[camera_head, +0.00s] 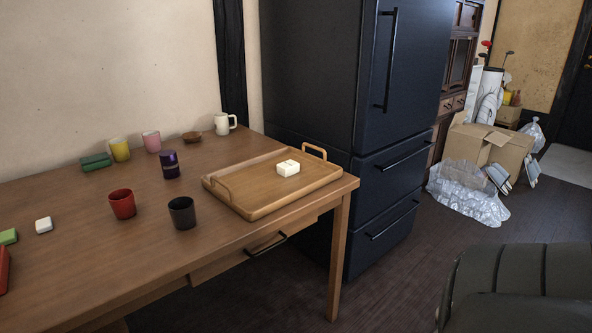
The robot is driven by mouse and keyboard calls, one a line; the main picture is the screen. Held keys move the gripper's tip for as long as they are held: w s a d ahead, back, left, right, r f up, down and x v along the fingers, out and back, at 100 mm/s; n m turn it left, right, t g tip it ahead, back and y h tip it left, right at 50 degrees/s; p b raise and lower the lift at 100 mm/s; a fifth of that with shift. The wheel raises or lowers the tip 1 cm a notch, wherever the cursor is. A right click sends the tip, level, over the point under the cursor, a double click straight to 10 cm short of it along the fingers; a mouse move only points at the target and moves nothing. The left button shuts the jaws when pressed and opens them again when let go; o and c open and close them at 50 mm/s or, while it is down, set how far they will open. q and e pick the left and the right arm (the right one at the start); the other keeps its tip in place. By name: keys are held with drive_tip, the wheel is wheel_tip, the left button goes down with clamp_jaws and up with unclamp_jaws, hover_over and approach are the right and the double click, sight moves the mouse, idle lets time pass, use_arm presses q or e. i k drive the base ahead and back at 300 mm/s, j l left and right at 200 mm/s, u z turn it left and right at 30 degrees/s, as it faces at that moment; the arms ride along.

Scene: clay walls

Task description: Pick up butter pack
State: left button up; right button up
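A small cream-white block with faint marking on its face, which looks like the butter pack (288,168), lies on the wooden tray (262,206). The tray has raised handles at its two ends and rests on the right part of the wooden table (150,249). The pack sits towards the back right of the tray, clear of both handles. Neither of my grippers shows in the head view.
A red cup (122,204), a dark cup (182,213) and a purple container (170,165) stand left of the tray. A white mug (224,123) stands behind it. A dark fridge (325,75) rises beyond the table. A dark ribbed shape (520,285) fills the lower right.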

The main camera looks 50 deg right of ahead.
sight(289, 168)
drive_tip(key=k+j+z, duration=0.15)
drive_tip(key=z, duration=1.45)
